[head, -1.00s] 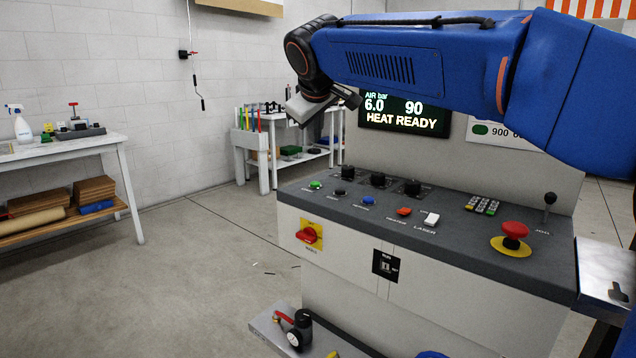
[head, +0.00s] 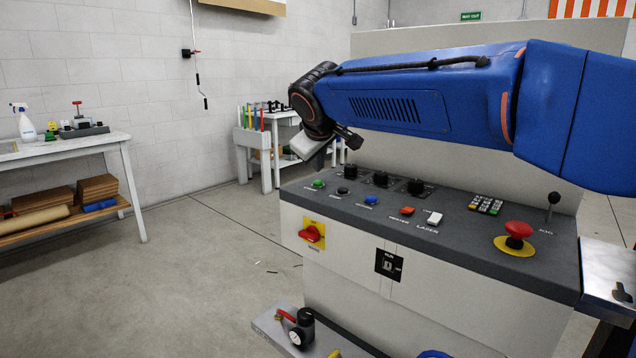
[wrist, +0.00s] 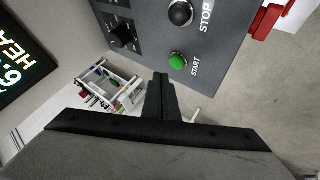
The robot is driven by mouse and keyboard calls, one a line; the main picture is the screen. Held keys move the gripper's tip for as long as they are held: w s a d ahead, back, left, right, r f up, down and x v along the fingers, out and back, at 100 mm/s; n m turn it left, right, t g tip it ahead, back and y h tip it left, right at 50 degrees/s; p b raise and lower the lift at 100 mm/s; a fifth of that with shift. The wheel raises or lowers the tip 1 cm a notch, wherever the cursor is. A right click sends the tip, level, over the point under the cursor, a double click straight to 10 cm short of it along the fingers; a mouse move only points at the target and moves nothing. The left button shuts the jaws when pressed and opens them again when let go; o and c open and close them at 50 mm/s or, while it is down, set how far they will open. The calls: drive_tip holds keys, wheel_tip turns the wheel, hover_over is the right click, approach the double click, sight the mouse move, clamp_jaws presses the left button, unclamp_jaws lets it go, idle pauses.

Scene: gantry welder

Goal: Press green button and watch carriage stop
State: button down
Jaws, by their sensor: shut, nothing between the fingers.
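The green button (head: 318,184) sits at the left front of the grey sloped control panel (head: 455,240). In the wrist view the green button (wrist: 177,61) is labelled START, with a black button (wrist: 180,13) labelled STOP beside it. My gripper (wrist: 162,80) is shut and empty. In the wrist view its fingertips lie just below the green button in the picture, apart from it. In the head view my gripper is above and behind the panel's left end, its fingers not clearly visible. No carriage is identifiable in these frames.
Blue (head: 370,200), orange (head: 407,211) and white (head: 434,219) controls, black knobs (head: 381,179), a keypad (head: 486,205), a red emergency stop (head: 518,235) and a joystick (head: 552,206) share the panel. A lit display (wrist: 22,62) shows partly in the wrist view.

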drive_tip(key=shift+f, duration=0.55)
